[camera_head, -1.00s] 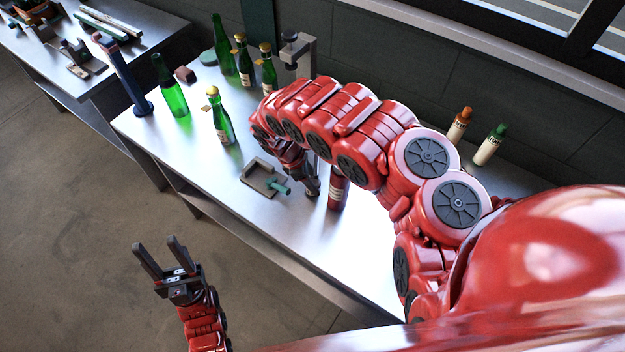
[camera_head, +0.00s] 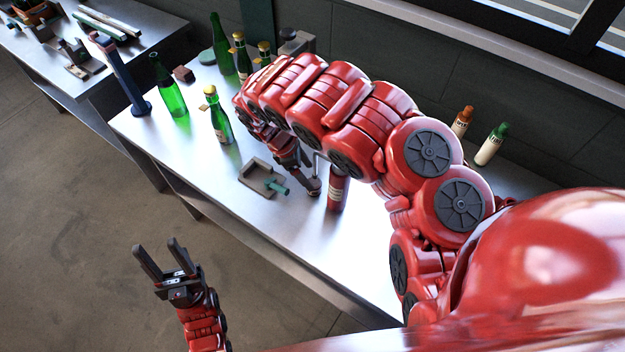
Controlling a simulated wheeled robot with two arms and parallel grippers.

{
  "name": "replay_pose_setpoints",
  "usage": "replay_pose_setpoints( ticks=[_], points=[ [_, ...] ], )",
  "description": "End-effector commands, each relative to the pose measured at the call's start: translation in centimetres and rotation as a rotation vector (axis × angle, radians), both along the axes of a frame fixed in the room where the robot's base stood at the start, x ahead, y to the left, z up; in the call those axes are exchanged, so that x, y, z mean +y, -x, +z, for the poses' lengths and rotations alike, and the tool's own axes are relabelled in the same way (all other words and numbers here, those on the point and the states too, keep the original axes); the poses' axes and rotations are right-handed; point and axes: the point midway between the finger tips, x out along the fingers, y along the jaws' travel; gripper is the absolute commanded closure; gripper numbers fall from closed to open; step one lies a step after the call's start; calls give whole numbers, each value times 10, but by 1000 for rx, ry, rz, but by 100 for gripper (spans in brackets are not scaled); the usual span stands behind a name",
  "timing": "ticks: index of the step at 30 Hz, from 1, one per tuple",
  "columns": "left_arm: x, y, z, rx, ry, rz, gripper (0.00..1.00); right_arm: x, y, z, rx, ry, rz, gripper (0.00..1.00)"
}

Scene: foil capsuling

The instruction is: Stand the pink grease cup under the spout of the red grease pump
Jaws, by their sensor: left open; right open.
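A red cylinder with a pale label (camera_head: 337,191), which looks like the grease pump, stands on the bench, its top hidden under my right arm. A thin grey rod beside it may be its spout. I cannot make out the pink grease cup; my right arm covers part of the bench. My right gripper (camera_head: 311,189) points down just left of the red cylinder, open, its fingertips low near the bench top; I see nothing clearly between them. My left gripper (camera_head: 155,244) is open and empty, above the floor in front of the bench.
A grey bracket with a teal screw (camera_head: 258,177) lies left of my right gripper. Green bottles (camera_head: 219,118) stand at the back left, near a dark blue post (camera_head: 122,75) and a small brownish block (camera_head: 184,74). Two capped bottles (camera_head: 490,146) stand at the back right.

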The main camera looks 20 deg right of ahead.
Motion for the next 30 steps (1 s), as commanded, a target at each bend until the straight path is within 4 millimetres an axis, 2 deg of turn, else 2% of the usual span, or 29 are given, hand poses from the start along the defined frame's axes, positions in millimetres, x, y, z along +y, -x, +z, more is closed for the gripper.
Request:
replay_pose_setpoints(
  ticks=[1, 3, 9, 14, 30],
  points=[
    [0, 0, 14, 1, 0, 0, 50, 4, -3, 20, -6, 0, 1, 18],
    [0, 0, 24, -1, 0, 0, 50, 10, -4, 35, -3, 0, 0, 18],
    [0, 0, 36, 0, 0, 0, 50, 22, -6, 59, 0, 0, -1, 18],
    [0, 0, 38, 0, 0, 0, 50, 26, -7, 66, -1, -1, -1, 18],
    [0, 0, 37, 0, 0, 0, 50, 26, -6, 65, 1, 0, 0, 18]
  ],
)
